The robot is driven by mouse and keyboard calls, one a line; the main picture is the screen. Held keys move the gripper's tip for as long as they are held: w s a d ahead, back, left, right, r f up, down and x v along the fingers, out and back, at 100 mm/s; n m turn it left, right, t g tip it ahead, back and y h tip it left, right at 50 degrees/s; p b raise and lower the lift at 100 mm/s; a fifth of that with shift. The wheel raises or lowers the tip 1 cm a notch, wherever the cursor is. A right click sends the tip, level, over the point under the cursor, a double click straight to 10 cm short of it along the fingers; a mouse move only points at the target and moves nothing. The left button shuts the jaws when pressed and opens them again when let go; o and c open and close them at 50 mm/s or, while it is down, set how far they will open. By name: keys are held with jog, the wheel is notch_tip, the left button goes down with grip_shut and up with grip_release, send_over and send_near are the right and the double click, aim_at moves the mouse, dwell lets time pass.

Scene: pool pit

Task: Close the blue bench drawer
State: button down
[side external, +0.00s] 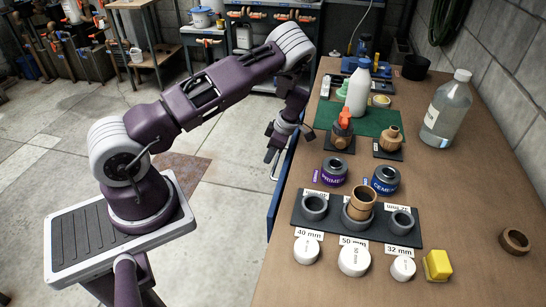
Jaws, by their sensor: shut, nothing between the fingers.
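The blue bench drawer (276,206) shows as a narrow blue strip along the left edge of the wooden bench. The bench top hides most of it, and I cannot tell how far out it stands. A pale bar like a handle (275,172) is on its left face. My gripper (271,158) points down just left of the drawer front, near the handle. Its fingers are shut with nothing between them. I cannot tell whether it touches the drawer or the handle.
The bench top (470,215) carries a dark tray (285,225) of rings, several white caps, primer (334,171) and cement (385,180) tins, a white bottle (357,95) and a clear jug (444,112). Open concrete floor (225,215) lies left of the drawer.

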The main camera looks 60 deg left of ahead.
notch_tip(320, 180, up, 10)
jog(key=f, duration=0.1)
jog(key=s+a+f+t+h, duration=0.1)
jog(key=s+a+t+h, duration=0.2)
jog(key=a+t+h, duration=0.3)
jog(key=w+d+f+g+y, duration=0.1)
jog(key=w+d+f, duration=0.2)
jog(key=f, duration=0.6)
jog(key=shift+w+d, duration=0.2)
jog(key=shift+w, duration=0.75)
